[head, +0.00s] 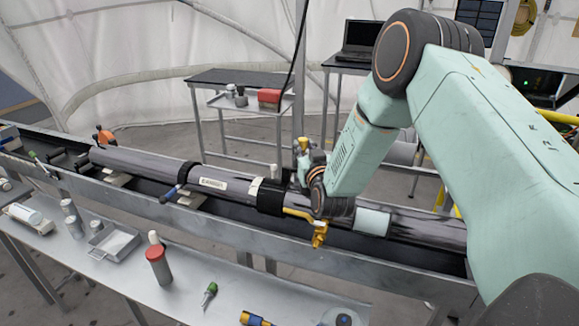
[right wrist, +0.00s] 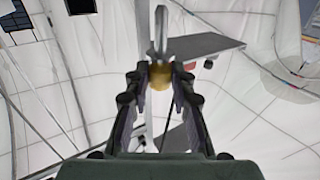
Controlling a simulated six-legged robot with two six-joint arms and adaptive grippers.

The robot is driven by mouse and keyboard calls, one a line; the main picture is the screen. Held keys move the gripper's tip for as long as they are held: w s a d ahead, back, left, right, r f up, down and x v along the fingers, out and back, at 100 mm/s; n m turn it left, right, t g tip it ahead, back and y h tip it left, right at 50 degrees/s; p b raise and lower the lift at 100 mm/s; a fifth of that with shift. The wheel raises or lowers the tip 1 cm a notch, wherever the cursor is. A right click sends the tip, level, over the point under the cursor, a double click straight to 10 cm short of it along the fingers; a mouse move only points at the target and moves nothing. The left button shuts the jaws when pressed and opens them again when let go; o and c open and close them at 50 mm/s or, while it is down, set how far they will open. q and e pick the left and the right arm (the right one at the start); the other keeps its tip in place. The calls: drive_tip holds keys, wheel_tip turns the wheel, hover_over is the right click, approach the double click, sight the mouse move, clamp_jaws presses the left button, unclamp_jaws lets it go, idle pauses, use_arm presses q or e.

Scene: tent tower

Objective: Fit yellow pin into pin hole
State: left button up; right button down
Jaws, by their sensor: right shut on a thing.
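My right gripper (head: 303,153) is above the long grey tube (head: 135,163), just behind and above a black collar on it. In the right wrist view, the fingers (right wrist: 161,84) are shut on the yellow pin (right wrist: 159,76). Its yellow end sits between the fingertips and its silver shaft points away from them. In the head view, the yellow pin (head: 302,143) shows as a small yellow piece at the gripper. A yellow bracket (head: 320,234) hangs on the near side of the tube. I cannot make out the pin hole. My left gripper is out of view.
The tube lies in a long grey trough (head: 150,219). A black-topped table (head: 235,78) and a laptop (head: 361,40) stand behind.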

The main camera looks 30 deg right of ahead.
drive_tip(key=f+b, duration=0.1)
drive_tip(key=d+f+b, duration=0.1)
drive_tip(key=b, duration=0.1)
drive_tip(key=shift+s+d+f+h, duration=0.15)
drive_tip(key=shift+h, duration=0.25)
drive_tip(key=shift+f+b, duration=0.3)
drive_tip(key=shift+f, duration=0.05)
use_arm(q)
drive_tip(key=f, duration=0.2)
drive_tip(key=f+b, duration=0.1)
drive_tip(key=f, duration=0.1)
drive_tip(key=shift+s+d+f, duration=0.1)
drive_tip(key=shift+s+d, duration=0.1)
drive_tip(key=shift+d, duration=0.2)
use_arm(e)
drive_tip(key=shift+s+d+f, duration=0.1)
drive_tip(key=shift+s+f, duration=0.1)
drive_tip(key=shift+f, duration=0.3)
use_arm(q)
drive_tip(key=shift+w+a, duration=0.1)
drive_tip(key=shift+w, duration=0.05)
use_arm(e)
drive_tip(key=shift+w, duration=0.15)
drive_tip(key=shift+s, duration=0.2)
drive_tip(key=shift+w, duration=0.15)
